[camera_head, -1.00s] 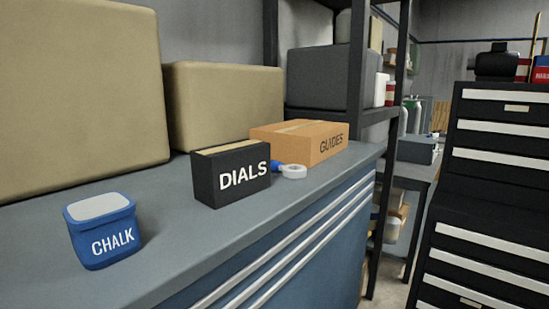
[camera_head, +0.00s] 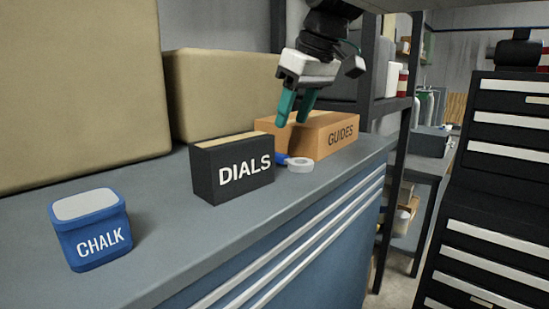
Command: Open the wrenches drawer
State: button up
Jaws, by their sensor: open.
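My gripper (camera_head: 292,121) hangs fingers down from the top of the view, its two teal fingers apart with nothing between them. It appears in front of the orange guides box, above the blue cabinet's grey top. The blue cabinet (camera_head: 318,282) below has several long silver drawer handles (camera_head: 315,245), which are apart from my gripper. A black drawer chest (camera_head: 462,205) with several pale handle strips stands at the right. No label reading wrenches can be made out on either one. No drawer visibly stands out.
Large tan cases (camera_head: 80,90) stand behind. Dark shelving (camera_head: 370,70) stands beyond the cabinet.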

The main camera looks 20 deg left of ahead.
aim_at(278, 154)
jog(key=x, duration=0.8)
jog(key=shift+s+a, duration=0.1)
jog(key=shift+a, duration=0.35)
grip_shut()
